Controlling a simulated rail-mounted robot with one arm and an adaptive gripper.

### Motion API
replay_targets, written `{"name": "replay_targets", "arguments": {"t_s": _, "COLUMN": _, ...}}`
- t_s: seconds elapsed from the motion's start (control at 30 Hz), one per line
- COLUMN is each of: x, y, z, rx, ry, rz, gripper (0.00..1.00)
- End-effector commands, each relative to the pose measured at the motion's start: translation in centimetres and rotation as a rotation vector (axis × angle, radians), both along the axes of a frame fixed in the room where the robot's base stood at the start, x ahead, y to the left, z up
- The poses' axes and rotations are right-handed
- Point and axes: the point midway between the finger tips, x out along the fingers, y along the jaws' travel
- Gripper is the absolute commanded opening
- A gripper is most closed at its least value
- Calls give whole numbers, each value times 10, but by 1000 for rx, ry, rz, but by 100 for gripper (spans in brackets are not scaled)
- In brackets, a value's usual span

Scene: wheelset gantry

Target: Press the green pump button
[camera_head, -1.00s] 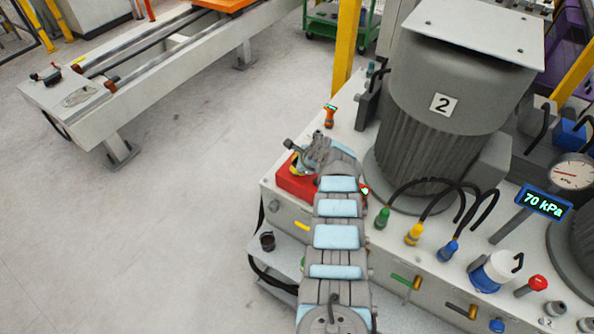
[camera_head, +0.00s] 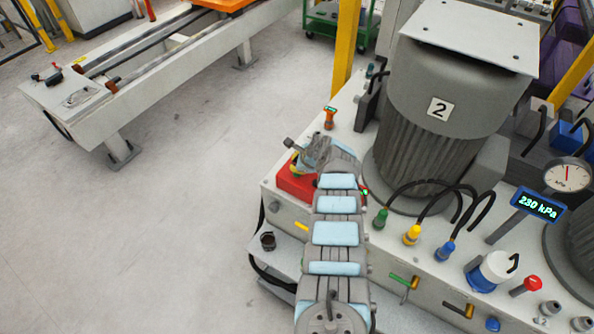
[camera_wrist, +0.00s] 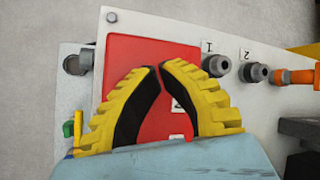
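The red panel (camera_wrist: 130,55) lies under my gripper, and it also shows as a red block (camera_head: 292,184) in the head view. My gripper (camera_wrist: 157,68) is shut, its yellow, black-padded fingertips together over the panel with nothing seen between them. In the head view my gripper (camera_head: 297,166) is partly hidden by the wrist. No green pump button can be made out on the panel; the fingers cover part of it. Whether the fingertips touch the panel, I cannot tell.
A display (camera_head: 538,205) reads 230 kPa under a round gauge (camera_head: 568,176). Fittings marked 1 (camera_wrist: 216,66) and 2 (camera_wrist: 255,72) and an orange-handled part (camera_wrist: 297,77) sit beside the panel.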

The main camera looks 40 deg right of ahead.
Motion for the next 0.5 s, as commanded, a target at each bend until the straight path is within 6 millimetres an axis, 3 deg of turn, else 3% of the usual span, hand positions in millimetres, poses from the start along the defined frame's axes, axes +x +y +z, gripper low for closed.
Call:
{"name": "replay_targets", "arguments": {"t_s": 0.27, "x": 0, "y": 0, "z": 4, "rx": 0, "ry": 0, "rz": 0, "gripper": 0}}
{"name": "replay_targets", "arguments": {"t_s": 0.5, "x": 0, "y": 0, "z": 23, "rx": 1, "ry": -1, "rz": 0, "gripper": 0}}
